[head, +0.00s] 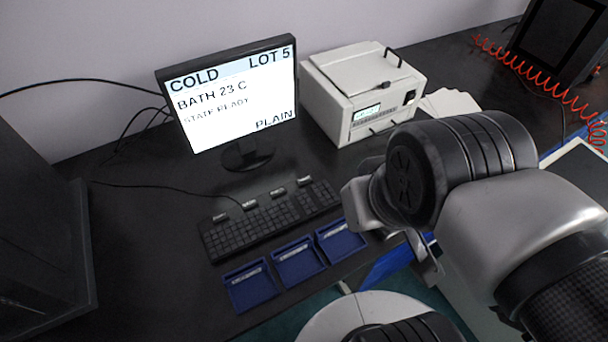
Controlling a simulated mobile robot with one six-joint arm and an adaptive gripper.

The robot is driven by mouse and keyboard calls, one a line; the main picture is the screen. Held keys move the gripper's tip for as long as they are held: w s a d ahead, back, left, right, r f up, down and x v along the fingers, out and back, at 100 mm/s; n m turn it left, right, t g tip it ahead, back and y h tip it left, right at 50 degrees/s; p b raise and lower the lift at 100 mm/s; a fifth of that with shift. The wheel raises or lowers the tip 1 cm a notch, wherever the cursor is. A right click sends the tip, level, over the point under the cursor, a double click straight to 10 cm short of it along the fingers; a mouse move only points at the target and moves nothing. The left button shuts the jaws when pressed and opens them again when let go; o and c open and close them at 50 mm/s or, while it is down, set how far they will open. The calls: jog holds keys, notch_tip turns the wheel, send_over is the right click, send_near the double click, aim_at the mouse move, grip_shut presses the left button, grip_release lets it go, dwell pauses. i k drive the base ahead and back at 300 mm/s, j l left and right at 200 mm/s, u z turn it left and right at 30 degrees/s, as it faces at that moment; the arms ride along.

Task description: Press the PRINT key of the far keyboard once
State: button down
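A black keyboard (270,222) lies on the dark bench in front of the monitor. Several small raised keys with pale labels stand along its far edge, such as one at the left end (220,217) and one toward the right (305,181). The labels are too small to read, so I cannot tell which key is PRINT. My arm reaches in from the right and its wrist hangs right of the keyboard. My gripper (428,264) is mostly hidden behind the wrist, apart from the keyboard; its opening cannot be made out.
A monitor (230,95) reading COLD, LOT 5, BATH 23 C and PLAIN stands behind the keyboard. Three blue trays (252,301) sit in front of it. A white instrument (345,100) stands at the back. A dark box (40,230) is at left. A red coiled cord (530,80) hangs at right.

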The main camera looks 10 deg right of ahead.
aim_at(307, 179)
jog(key=i+l+u, duration=0.15)
jog(key=l+u, duration=0.3)
jog(key=i+l+u, duration=0.1)
jog(key=l+u, duration=0.15)
jog(key=u, duration=0.2)
